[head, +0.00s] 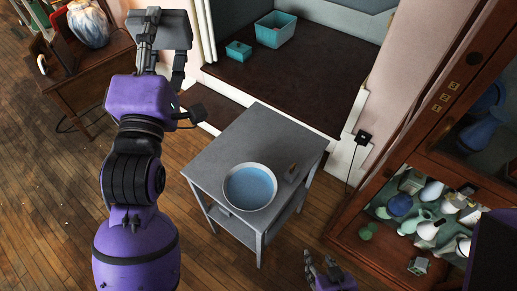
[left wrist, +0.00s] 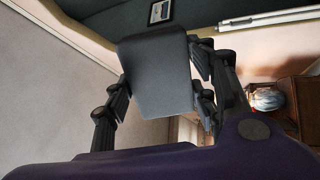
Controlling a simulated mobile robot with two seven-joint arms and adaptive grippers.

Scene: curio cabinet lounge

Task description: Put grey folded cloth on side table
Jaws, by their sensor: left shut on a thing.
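The grey folded cloth (head: 172,28) is a flat, stiff-looking slab held high at the top left of the head view. My left gripper (head: 162,45) is shut on it, with fingers on both sides. In the left wrist view the cloth (left wrist: 157,72) lies between the fingers. The grey side table (head: 268,127) stands in the middle of the head view, below and to the right of the left gripper. My right gripper (head: 322,264) is low at the bottom edge, in front of the table; its fingers look apart and empty.
A white-rimmed bowl with a blue inside (head: 250,187) takes up the table's front part. The table's back part is bare. A cabinet of vessels (head: 400,205) stands right; a wooden stand (head: 95,75) with a vase (head: 90,23) stands left.

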